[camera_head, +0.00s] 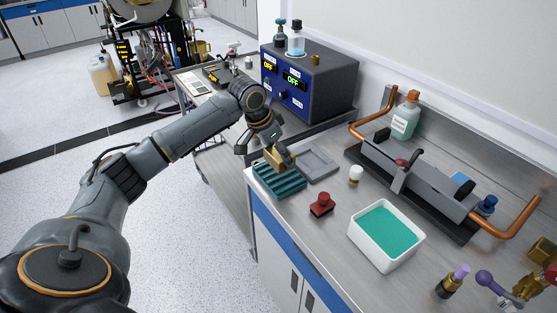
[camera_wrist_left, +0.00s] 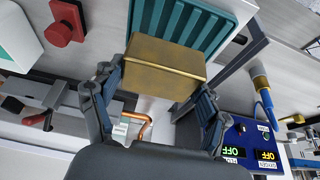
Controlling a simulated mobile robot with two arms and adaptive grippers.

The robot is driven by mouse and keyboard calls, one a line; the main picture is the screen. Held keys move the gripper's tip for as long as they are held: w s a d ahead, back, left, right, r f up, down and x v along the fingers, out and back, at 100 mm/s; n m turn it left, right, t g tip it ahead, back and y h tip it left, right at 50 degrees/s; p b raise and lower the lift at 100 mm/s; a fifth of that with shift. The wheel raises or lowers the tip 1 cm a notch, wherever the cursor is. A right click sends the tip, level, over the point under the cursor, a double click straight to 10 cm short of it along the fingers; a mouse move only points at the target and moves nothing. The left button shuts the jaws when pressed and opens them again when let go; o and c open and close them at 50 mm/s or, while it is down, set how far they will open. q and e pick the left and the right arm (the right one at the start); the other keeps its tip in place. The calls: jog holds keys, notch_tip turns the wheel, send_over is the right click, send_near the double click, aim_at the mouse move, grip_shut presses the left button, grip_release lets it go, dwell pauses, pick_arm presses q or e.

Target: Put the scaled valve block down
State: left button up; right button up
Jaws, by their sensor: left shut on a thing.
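The valve block (camera_head: 279,158) is a brass-coloured block. My left gripper (camera_head: 268,148) is shut on it and holds it over the far end of the teal ridged rack (camera_head: 278,182) at the bench's left edge. In the left wrist view the block (camera_wrist_left: 160,65) sits between the two fingers of the gripper (camera_wrist_left: 158,80), and the ridged rack (camera_wrist_left: 190,25) shows behind it. I cannot tell whether the block touches the rack. My right gripper is not in view.
A shallow grey tray (camera_head: 318,164) lies right beside the rack. A red-knobbed item (camera_head: 321,205), a small white-capped jar (camera_head: 355,174) and a white tub of teal liquid (camera_head: 386,236) stand nearby. A blue-fronted control box (camera_head: 308,82) stands behind. A clamp fixture with copper pipes (camera_head: 420,185) lies right.

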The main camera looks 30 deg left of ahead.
pick_arm(q)
jog(key=shift+w+a+f, duration=0.25)
jog(key=shift+w+f, duration=0.15)
jog(key=shift+f, duration=0.1)
jog(key=shift+w+a+f, duration=0.2)
jog(key=shift+w+f, duration=0.15)
jog(key=shift+f, duration=0.15)
notch_tip(320, 180, down, 3)
jog(key=shift+w+a+p, duration=0.1)
jog(key=shift+p, duration=0.7)
jog(key=shift+f, duration=0.15)
jog(key=o, duration=1.4)
jog(key=shift+f, duration=0.2)
jog(key=shift+r, duration=0.15)
